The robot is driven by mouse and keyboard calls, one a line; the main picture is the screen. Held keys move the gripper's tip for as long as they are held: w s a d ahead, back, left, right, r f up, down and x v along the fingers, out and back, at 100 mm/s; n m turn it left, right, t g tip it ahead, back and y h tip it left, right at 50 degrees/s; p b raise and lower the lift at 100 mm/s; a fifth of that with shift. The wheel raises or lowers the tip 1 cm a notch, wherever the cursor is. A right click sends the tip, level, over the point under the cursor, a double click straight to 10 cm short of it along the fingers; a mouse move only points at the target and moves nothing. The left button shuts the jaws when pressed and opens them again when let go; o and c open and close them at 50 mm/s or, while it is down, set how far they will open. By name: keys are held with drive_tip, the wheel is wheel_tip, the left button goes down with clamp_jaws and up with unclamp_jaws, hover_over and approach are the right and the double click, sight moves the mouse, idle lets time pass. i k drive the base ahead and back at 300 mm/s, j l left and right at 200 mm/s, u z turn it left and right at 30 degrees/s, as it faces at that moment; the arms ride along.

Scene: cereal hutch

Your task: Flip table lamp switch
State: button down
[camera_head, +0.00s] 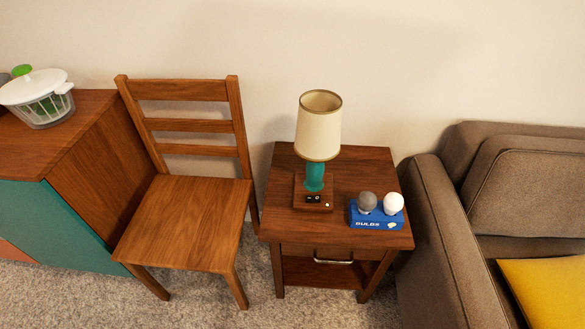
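A table lamp (319,128) stands upright on a wooden side table (350,165) against the wall. It has a cream shade, a teal stem (314,178) and a square wooden base (302,200). On the front of the base is a small black switch (313,198), with a small pale round spot (327,205) to its right. The switch's position is too small to tell. My gripper is not in view.
A blue bulb box (376,219) with a grey bulb (367,202) and a white bulb (393,203) sits right of the lamp base. A wooden chair (188,215) stands left, a brown sofa (447,240) right. Carpet (200,300) lies in front.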

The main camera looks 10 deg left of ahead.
sight(316, 199)
drive_tip(key=i+j, duration=0.15)
drive_tip(key=j, duration=0.35)
drive_tip(key=i+j+z, duration=0.15)
drive_tip(key=j, duration=0.85)
drive_tip(key=i+j+z, duration=0.1)
drive_tip(key=j, duration=0.45)
drive_tip(key=i, duration=0.05)
